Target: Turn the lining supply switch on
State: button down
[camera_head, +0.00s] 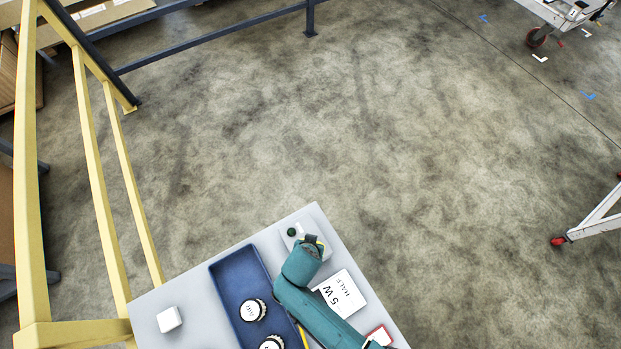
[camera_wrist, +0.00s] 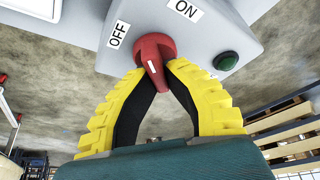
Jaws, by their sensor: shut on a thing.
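The lining supply switch is a red rotary knob (camera_wrist: 154,58) on a grey box (camera_wrist: 222,22) in the wrist view. A white OFF label (camera_wrist: 118,34) is at its left and a white ON label (camera_wrist: 184,9) at its upper right. The knob's white mark is on the handle part between my fingers; I cannot tell which label it is set to. My gripper (camera_wrist: 158,72) has its yellow fingers closed around the handle from both sides. In the head view my gripper (camera_head: 313,241) is at the far end of the trolley top and hides the knob.
A dark green round button (camera_wrist: 225,61) sits right of the knob, close to my right finger. The grey trolley top (camera_head: 196,285) carries a blue tray (camera_head: 228,277) with round items, a white labelled card (camera_head: 341,293) and a white block (camera_head: 169,319). Yellow rails (camera_head: 95,190) stand at left.

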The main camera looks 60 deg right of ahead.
jog(key=m+g, duration=0.1)
jog(key=m, duration=0.1)
jog(key=m+g+b, duration=0.1)
jog(key=m, duration=0.1)
jog(key=shift+s+f+m, duration=0.2)
jog(key=shift+m, duration=0.1)
jog(key=shift+s+a+m+g+y+b, duration=0.15)
jog(key=shift+m+g+b, duration=0.2)
jog(key=shift+m, duration=0.8)
jog(key=shift+d+m+g+y+b, duration=0.15)
jog(key=shift+m+g, duration=0.3)
jog(key=shift+m, duration=0.7)
jog(key=shift+a, duration=0.1)
jog(key=c, duration=1.1)
grip_release()
jog(key=shift+r, duration=0.1)
jog(key=shift+r, duration=0.1)
jog(key=v, duration=1.2)
